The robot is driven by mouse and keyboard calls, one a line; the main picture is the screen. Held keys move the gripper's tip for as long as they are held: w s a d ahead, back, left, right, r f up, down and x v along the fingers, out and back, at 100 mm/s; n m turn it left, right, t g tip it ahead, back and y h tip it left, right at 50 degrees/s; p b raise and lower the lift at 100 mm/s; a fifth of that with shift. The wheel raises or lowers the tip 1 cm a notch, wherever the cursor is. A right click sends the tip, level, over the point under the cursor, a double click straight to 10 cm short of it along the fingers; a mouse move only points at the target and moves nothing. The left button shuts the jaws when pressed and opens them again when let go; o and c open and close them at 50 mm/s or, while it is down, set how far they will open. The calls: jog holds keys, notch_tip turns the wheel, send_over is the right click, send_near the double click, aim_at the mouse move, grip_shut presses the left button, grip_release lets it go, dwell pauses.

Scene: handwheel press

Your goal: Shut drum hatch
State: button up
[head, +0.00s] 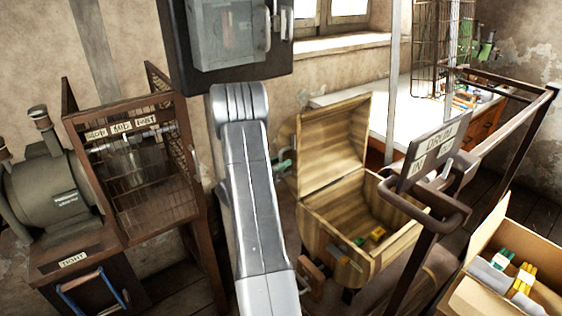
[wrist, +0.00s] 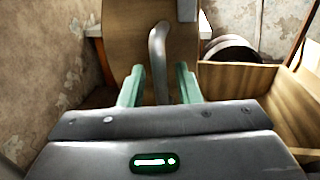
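The wooden drum (head: 345,245) stands right of my arm in the head view, its top open and a few small coloured pieces inside. Its hatch (head: 333,145) stands raised, hinged open above the opening. My gripper (head: 284,163) is at the hatch's left side, mostly hidden behind my arm. In the wrist view the two green fingers of my gripper (wrist: 158,76) are apart, with a curved grey handle (wrist: 157,45) between them, in front of a wooden panel (wrist: 130,40) that looks like the hatch. Gaps show on both sides of the handle; contact is not visible.
A sign marked "DRUM IN" (head: 436,155) and dark metal rails (head: 520,115) stand right of the drum. An open carton (head: 510,275) with bundles is at lower right. A caged machine (head: 135,165) stands left. A white worktop (head: 385,110) lies behind.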

jog(key=shift+w+d, duration=0.25)
grip_shut()
jog(key=shift+f+b, duration=0.1)
jog(key=shift+b, duration=0.2)
